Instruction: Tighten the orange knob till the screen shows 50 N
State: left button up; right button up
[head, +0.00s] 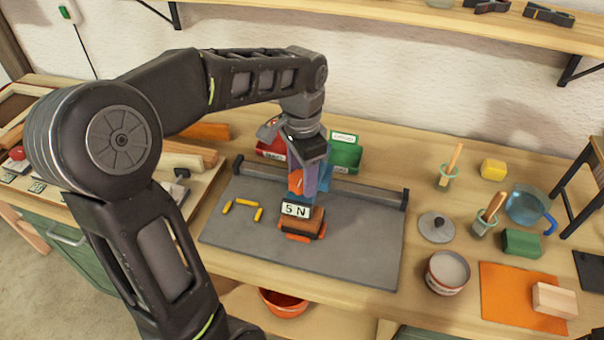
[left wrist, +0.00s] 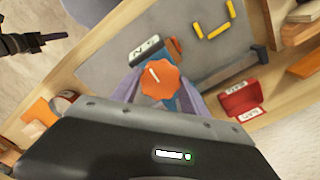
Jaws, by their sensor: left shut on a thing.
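The orange knob (head: 295,183) sits on top of a blue upright part (head: 325,179) over the grey mat (head: 350,245). It also shows in the left wrist view (left wrist: 160,82), with a white line on its top. My left gripper (head: 308,182) reaches down from above, its purple fingers on either side of the knob, shut on it. A brown wooden piece (head: 303,223) with orange below lies by the screen. A dark gripper-like part, likely my right gripper (left wrist: 55,39), shows at the left wrist view's edge; its opening is unclear.
Several yellow pieces (head: 246,202) lie on the mat's left. Red (head: 270,150) and green (head: 346,156) bins stand behind a grey rail (head: 365,193). At right are a white pot (head: 447,272), a lid (head: 436,228) and a glass jug (head: 527,205). The mat's right part is clear.

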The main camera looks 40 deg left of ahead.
aim_at(302, 178)
pick_arm(q)
jog(key=m, duration=0.4)
jog(key=shift+m, duration=0.3)
jog(key=m, duration=0.4)
dwell(0.3)
jog(key=o, duration=1.4)
notch_tip(302, 178, up, 8)
jog(key=shift+f, duration=0.1)
